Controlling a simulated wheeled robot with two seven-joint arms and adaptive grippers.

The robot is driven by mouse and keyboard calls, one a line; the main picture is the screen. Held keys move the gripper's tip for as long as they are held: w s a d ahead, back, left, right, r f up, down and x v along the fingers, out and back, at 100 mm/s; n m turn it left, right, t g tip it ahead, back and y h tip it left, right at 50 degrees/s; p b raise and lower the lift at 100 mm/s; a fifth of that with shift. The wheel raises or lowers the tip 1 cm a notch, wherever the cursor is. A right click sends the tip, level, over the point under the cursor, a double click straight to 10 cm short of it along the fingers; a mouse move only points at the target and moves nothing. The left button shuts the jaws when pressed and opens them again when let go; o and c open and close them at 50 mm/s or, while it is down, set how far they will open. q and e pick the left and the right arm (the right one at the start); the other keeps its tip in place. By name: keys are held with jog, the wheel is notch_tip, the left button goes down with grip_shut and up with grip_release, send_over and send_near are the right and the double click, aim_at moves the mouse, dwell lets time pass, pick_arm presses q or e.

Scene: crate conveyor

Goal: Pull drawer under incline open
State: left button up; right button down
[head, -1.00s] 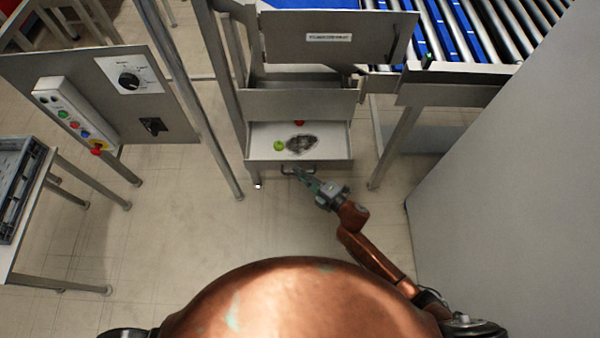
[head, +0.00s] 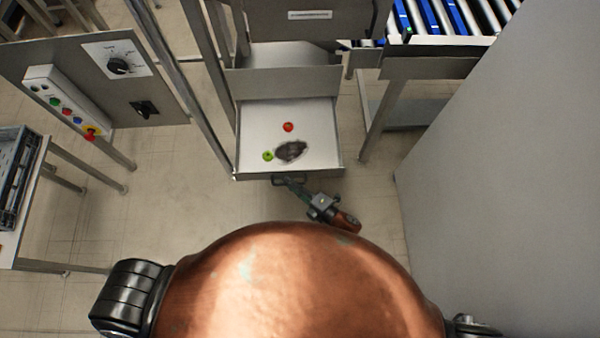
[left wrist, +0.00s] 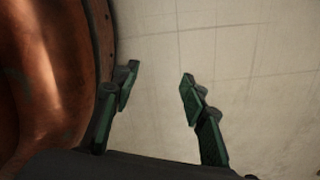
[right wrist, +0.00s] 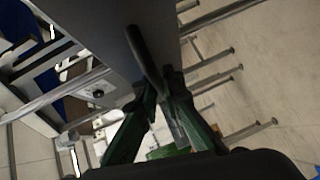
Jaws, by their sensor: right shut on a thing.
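The grey drawer (head: 330,135) under the incline is pulled out. A red apple-like item (head: 288,127), a green one (head: 268,156) and a dark patch or item (head: 291,151) lie in it. My right gripper (head: 286,181) is at the handle (head: 275,178) on the drawer's front. In the right wrist view my right gripper (right wrist: 163,88) is shut on the dark bar of the handle (right wrist: 143,50). My left gripper (left wrist: 158,80) shows only in its wrist view, open and empty beside my copper body, above the floor.
A control panel (head: 100,95) with buttons and knobs stands left of the drawer. A roller conveyor (head: 450,20) is at the upper right. A large grey wall or panel (head: 480,190) borders the right. A table with a crate (head: 20,165) is at far left.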

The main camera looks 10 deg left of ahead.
jog(key=shift+f, duration=0.1)
jog(key=c, duration=2.3)
grip_release()
jog(key=shift+d, duration=0.1)
pick_arm(q)
jog(key=shift+s, duration=0.85)
pick_arm(e)
jog(key=v, duration=1.2)
